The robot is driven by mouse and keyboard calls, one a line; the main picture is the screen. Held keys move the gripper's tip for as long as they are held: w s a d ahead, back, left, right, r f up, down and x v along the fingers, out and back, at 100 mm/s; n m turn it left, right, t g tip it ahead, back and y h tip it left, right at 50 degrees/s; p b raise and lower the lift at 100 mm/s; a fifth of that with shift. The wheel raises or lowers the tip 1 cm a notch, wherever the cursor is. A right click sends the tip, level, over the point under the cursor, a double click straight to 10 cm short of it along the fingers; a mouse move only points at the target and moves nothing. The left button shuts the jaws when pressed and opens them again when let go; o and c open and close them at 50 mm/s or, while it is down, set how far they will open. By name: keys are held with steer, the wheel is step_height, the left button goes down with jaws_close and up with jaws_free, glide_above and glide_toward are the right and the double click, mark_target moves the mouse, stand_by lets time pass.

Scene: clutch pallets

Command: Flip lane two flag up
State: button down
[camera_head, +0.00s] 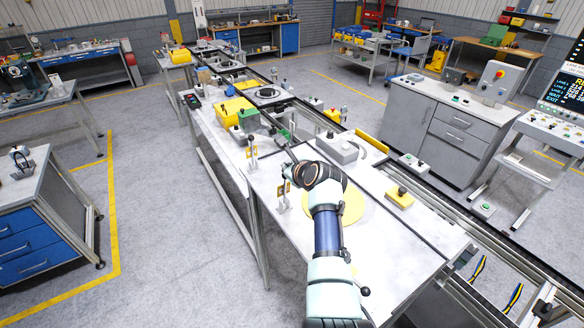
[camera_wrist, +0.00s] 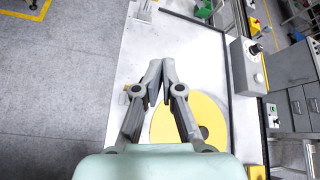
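Two small flag stands stand along the left edge of the white table (camera_head: 385,275). The farther flag stand (camera_head: 252,152) has upright posts with yellow marks. The nearer flag stand (camera_head: 282,196) has a similar form and is beside my wrist. I cannot read any lane number, so I cannot tell which is lane two.
A flat yellow disc (camera_wrist: 214,112) lies on the table under my gripper. A grey box with a knob (camera_head: 338,148) and a yellow block with a black knob (camera_head: 400,198) stand right of it. A conveyor rail runs along the right.

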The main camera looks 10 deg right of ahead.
steer(key=r+p, duration=0.1)
steer(key=r, duration=0.1)
steer(key=r+p, duration=0.1)
steer(key=r, duration=0.1)
steer(key=r+p, duration=0.2)
steer(key=shift+w+a+r, duration=0.3)
steer(key=shift+w+r, duration=0.25)
steer(key=shift+r, duration=0.55)
steer(key=shift+d, duration=0.1)
steer(key=s+a+f+n, duration=0.3)
steer(key=s+a+n, duration=0.1)
steer(key=s+n, duration=0.35)
steer(key=s+a+f+n, duration=0.3)
steer(key=s+a+n, duration=0.25)
steer(key=n, duration=0.25)
steer(key=s+a+r+n+h, duration=0.1)
steer(key=s+n, duration=0.5)
steer(key=s, duration=0.6)
steer(key=s+a+r+n+t+h, duration=0.1)
steer(key=s+n, duration=0.6)
steer(key=s, duration=0.6)
steer(key=shift+r+h, duration=0.25)
steer(key=shift+h, duration=0.15)
